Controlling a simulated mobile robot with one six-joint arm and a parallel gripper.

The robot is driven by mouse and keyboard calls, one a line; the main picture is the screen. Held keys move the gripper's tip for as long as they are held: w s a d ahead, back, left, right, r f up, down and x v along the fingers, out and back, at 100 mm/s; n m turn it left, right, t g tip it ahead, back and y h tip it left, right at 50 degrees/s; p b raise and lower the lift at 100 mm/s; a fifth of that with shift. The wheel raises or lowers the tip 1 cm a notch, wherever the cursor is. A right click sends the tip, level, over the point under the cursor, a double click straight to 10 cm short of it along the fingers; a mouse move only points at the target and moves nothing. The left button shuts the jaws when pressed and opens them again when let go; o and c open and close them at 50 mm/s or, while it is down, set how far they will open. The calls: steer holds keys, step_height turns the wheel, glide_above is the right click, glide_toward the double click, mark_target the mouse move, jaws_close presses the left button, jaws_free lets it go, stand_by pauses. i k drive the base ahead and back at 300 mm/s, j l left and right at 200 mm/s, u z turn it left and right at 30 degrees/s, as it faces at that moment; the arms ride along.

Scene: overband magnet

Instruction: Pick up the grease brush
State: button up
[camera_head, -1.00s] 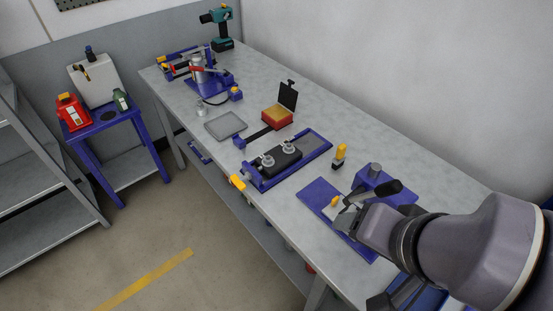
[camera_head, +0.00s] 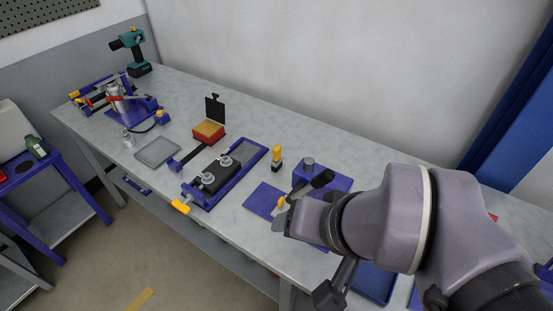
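A small upright tool with a yellow handle and dark lower end (camera_head: 277,158), which looks like the grease brush, stands on the grey bench between the blue fixture and the blue mat. My gripper (camera_head: 279,222) is over the blue mat (camera_head: 262,198), to the front of the yellow-handled tool and apart from it. A small yellow piece (camera_head: 281,202) shows right at my gripper; I cannot tell whether it is held. My own wrist hides most of the fingers.
A blue fixture (camera_head: 252,166) with a black block and two round metal parts lies left of the mat. A blue block with a grey post (camera_head: 309,164) and a black-knobbed lever stand close behind my gripper. An open red box (camera_head: 208,131) and grey tray (camera_head: 158,152) are farther left.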

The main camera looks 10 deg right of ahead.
mark_target(276, 164)
steer(key=j+z, duration=0.25)
steer(key=j, duration=0.25)
steer(key=j+z, duration=0.25)
steer(key=j, duration=0.3)
steer(key=k+j+z, duration=0.2)
steer(key=j, duration=0.25)
steer(key=i+j+z, duration=0.75)
steer(key=j, duration=0.3)
steer(key=i, duration=0.05)
